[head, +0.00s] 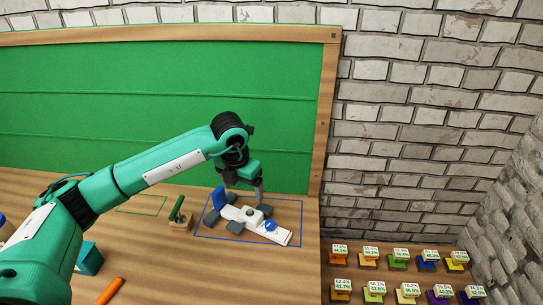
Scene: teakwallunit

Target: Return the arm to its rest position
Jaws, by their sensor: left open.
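My left arm comes in from the left, and its left gripper (244,193) points down with its two fingers apart. The fingers are over a white block-like assembly with blue and grey parts (252,216). That assembly lies inside a blue outlined rectangle on the wooden worktop (160,245). I cannot tell whether the fingertips touch it. Nothing shows held between the fingers. My right gripper is not in view.
A green wall panel (160,100) in a wooden frame stands behind the worktop. A small green-topped piece (180,217) and an orange stick (110,291) are on the worktop. Several labelled coloured blocks (400,258) stand in rows at the lower right. A brick wall is at the right.

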